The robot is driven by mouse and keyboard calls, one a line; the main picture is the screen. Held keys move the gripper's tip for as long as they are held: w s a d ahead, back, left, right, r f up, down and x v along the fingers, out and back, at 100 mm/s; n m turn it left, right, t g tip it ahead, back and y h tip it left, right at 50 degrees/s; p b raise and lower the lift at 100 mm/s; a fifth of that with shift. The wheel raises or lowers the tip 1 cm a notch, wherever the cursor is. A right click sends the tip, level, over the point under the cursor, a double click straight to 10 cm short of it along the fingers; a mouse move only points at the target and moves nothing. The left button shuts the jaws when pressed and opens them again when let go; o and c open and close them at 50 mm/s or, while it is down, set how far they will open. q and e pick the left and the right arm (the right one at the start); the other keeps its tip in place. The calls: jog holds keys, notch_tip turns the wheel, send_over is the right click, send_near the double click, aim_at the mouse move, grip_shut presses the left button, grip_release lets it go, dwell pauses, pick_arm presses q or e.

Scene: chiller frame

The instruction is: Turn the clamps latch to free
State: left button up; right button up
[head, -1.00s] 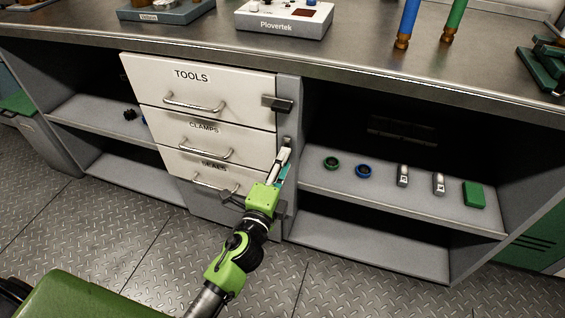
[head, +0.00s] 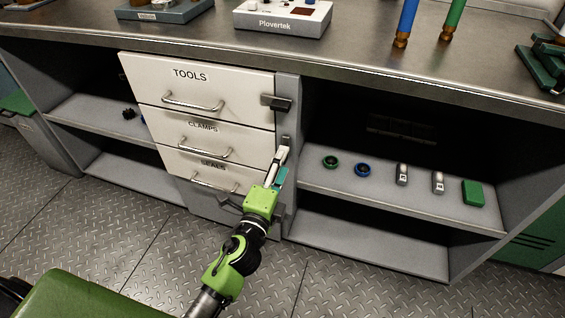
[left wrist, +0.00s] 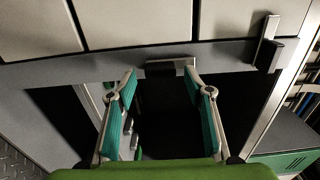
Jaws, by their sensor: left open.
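The clamps drawer (head: 204,139) is the middle white drawer and is closed. Its latch (head: 286,141) is a small dark bar on the grey post right of the drawers, partly hidden by my left gripper (head: 280,158) in the head view. In the left wrist view, the latch (left wrist: 165,68) lies along the post, not across the drawer front. My left gripper (left wrist: 160,76) is open there, with teal-padded fingers on either side of the latch. The right fingertip looks very close to it; contact cannot be told. My right gripper is not in view.
The tools latch (head: 277,103) points across the edge of the closed tools drawer (head: 190,76). The seals drawer (head: 211,167) is below. An open shelf (head: 385,195) with rings and small parts is on the right. The bench top (head: 350,50) overhangs.

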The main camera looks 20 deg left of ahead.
pick_arm(q)
jog(key=s, duration=0.6)
jog(key=shift+s, duration=0.3)
jog(key=shift+a, duration=0.15)
